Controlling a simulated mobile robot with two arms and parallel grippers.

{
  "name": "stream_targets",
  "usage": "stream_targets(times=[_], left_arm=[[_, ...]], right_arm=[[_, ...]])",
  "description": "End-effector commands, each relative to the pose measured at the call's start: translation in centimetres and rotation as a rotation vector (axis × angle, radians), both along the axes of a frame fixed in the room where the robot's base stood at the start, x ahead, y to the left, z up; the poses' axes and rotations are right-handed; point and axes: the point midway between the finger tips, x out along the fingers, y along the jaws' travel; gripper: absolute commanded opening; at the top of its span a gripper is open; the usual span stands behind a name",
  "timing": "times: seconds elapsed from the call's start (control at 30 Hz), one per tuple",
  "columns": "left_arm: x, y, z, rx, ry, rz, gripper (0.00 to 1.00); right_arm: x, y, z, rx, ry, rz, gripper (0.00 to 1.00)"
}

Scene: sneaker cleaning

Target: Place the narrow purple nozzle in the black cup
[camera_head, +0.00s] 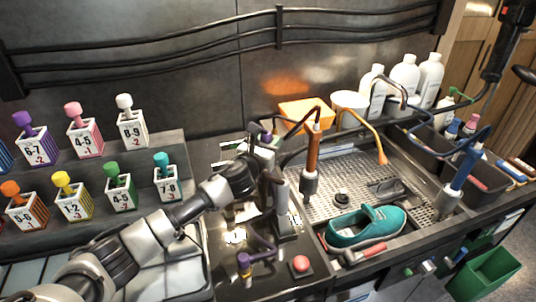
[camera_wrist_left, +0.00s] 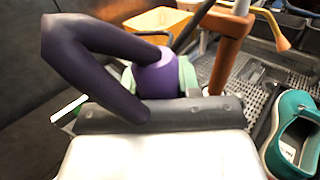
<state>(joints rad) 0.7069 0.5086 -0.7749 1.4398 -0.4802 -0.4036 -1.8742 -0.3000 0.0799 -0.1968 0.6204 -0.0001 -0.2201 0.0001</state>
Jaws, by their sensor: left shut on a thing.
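My left gripper (camera_head: 264,142) reaches in from the left, above the counter and left of the sink. In the left wrist view its pale green fingertips (camera_wrist_left: 188,76) are shut on the rounded base of a purple nozzle (camera_wrist_left: 95,52). The nozzle's dark purple tube bends to the left and back towards the camera. In the head view only a small purple bit shows at the fingertips. Another bent purple nozzle with a yellow part (camera_head: 264,240) stands at the counter's front. I cannot pick out the black cup for certain. My right gripper is not in view.
A teal sneaker (camera_head: 366,228) lies in the sink (camera_head: 330,150), with orange (camera_head: 313,150) and blue (camera_head: 462,165) tools upright nearby. An orange container (camera_head: 304,113) and white bottles (camera_head: 404,75) stand behind. Numbered bottles line the left shelf. A red button (camera_head: 300,264) is at the front.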

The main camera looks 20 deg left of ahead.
Motion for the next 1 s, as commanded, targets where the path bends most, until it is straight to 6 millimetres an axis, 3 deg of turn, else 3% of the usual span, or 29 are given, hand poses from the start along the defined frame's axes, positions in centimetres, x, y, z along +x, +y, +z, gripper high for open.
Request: stream_targets(times=[0.17, 0.4, 0.83, 0.87, 1.0], left_arm=[[0.0, 0.3, -0.6, -0.001, -0.001, -0.001, 0.00], [0.0, 0.2, -4.0, -0.003, 0.002, 0.000, 0.00], [0.0, 0.3, -4.6, 0.000, -0.001, -0.001, 0.00], [0.0, 0.3, -4.5, 0.000, 0.000, -0.001, 0.37], [0.0, 0.3, -4.5, 0.000, 0.000, -0.001, 0.58]], right_arm=[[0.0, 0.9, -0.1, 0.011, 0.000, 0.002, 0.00], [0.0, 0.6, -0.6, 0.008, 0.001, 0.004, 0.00], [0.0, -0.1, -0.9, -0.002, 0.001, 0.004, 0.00], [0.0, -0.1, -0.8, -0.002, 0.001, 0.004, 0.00], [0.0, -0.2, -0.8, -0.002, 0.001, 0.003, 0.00]])
